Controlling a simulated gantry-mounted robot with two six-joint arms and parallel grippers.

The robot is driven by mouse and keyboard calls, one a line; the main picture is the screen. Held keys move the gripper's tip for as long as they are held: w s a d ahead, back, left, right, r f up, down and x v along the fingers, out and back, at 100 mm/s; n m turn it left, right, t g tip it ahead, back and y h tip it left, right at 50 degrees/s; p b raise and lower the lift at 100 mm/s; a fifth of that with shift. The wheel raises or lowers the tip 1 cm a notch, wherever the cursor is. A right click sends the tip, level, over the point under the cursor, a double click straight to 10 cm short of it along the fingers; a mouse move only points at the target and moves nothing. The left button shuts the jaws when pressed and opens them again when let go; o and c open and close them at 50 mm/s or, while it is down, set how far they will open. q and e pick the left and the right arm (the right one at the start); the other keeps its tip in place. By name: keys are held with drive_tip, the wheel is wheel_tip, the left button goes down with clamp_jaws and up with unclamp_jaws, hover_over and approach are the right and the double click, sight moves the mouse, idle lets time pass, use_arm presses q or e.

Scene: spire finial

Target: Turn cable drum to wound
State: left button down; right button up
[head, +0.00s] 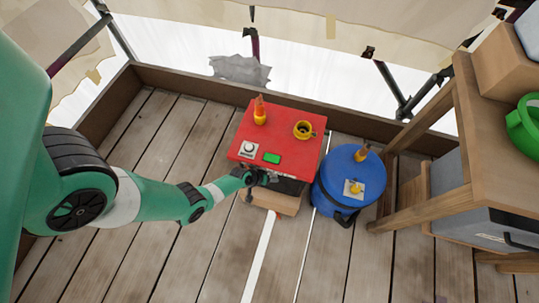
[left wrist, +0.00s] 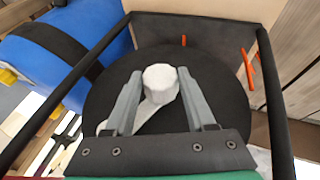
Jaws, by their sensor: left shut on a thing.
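The cable drum appears to be the round black disc (left wrist: 228,100) in the left wrist view. A white crank arm (left wrist: 123,123) with a pale knob (left wrist: 160,83) lies across its face. My left gripper (left wrist: 159,74) has its two grey fingers on either side of the knob, shut on it. In the head view my left gripper (head: 266,178) is at the front side of a red-topped box (head: 286,130). The drum and knob are hidden there under the box top and gripper. My right gripper is in neither view.
A white dial (head: 248,149), green block (head: 271,158), yellow cup (head: 303,130) and orange-yellow bottle (head: 260,110) are on the red top. A blue drum-shaped container (head: 335,182) stands close on the right, near a wooden bench (head: 460,112). Plank floor (head: 150,240) is open at front left.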

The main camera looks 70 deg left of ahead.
use_arm(q)
drive_tip(key=shift+s+f, duration=0.1)
idle(0.4)
drive_tip(key=shift+c, duration=1.1)
unclamp_jaws()
drive_tip(key=s+d+r+p, duration=0.1)
drive_tip(key=s, duration=0.5)
drive_tip(key=s+d+r+p, duration=0.1)
drive_tip(key=s+d+p, duration=0.1)
drive_tip(key=s, duration=0.5)
drive_tip(key=shift+d+r, duration=0.25)
drive_tip(key=shift+r, duration=0.05)
drive_tip(key=shift+c, duration=0.2)
